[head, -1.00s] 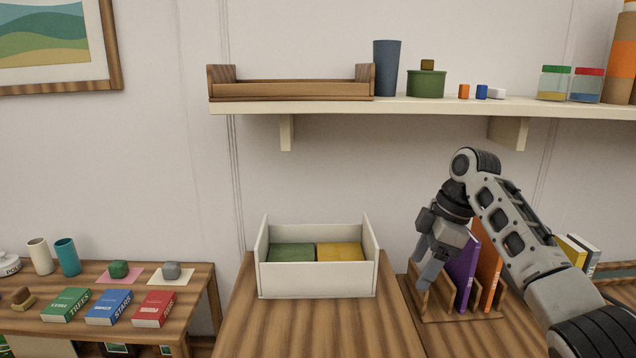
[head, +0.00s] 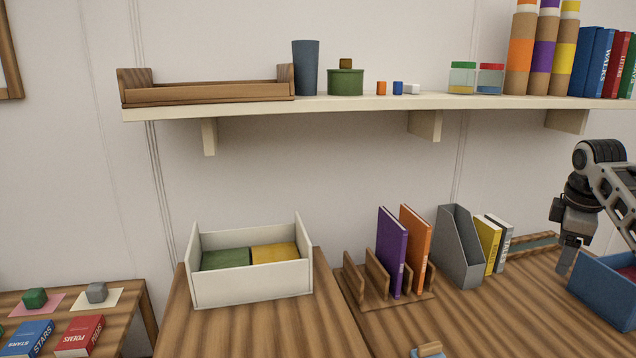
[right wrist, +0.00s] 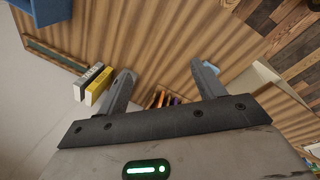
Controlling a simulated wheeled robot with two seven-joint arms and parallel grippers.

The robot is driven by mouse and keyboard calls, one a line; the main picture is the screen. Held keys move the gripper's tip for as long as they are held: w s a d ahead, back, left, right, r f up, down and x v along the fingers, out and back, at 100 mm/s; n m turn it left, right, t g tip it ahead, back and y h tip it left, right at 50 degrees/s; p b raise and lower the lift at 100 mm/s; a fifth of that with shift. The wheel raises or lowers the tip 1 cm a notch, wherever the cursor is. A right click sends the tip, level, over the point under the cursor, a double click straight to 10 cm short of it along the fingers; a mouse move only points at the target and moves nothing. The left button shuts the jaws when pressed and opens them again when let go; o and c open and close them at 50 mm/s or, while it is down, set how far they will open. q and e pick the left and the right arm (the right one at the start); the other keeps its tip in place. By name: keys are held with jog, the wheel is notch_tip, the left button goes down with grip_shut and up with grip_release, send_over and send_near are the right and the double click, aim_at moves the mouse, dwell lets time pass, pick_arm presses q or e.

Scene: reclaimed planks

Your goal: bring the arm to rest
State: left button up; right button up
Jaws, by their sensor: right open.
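My right gripper (head: 567,266) is at the right edge of the head view, pointing down beside the blue box (head: 606,290). Whether it touches the box I cannot tell. In the right wrist view its two fingers (right wrist: 165,82) are spread apart, with nothing between them but the table and books beyond. My right arm (head: 612,185) comes in from the right edge, bent at the joint above the gripper. My left gripper and arm are not in view.
A wooden rack (head: 374,300) holds a purple and an orange book. A grey file holder (head: 458,250) and yellow and grey books stand right of it. A white bin (head: 255,286) is further left. The shelf (head: 330,106) runs above.

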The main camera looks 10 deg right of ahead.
notch_tip(320, 180, down, 17)
jog(key=a+t+h, duration=0.2)
jog(key=t+h, duration=0.1)
jog(key=h, duration=0.1)
jog(key=s+a+f+t, duration=0.1)
jog(key=s+a+f, duration=0.1)
jog(key=f, duration=0.1)
jog(key=s+a+f+n+y, duration=0.1)
jog(key=s+a+f, duration=0.1)
jog(key=a+f, duration=0.1)
jog(key=s+a+f+t, duration=0.1)
jog(key=s+a+f, duration=0.1)
jog(key=a+f, duration=0.1)
jog(key=shift+s+n+t, duration=0.15)
jog(key=shift+n+t, duration=0.15)
jog(key=shift+n, duration=0.1)
jog(key=s+a+f+n+t+y, duration=0.1)
jog(key=s+a+f+y, duration=0.15)
jog(key=s+a, duration=0.45)
jog(key=s+a+f+y, duration=0.2)
jog(key=s+a+y, duration=0.2)
jog(key=s+a, duration=0.3)
jog(key=a+f+m+t, duration=0.1)
jog(key=a+m, duration=0.7)
jog(key=a, duration=1.1)
jog(key=shift+w+f+m+t+y, duration=0.15)
jog(key=shift+w+m+t+y, duration=0.15)
jog(key=shift+t+y, duration=0.15)
jog(key=shift+d, duration=0.1)
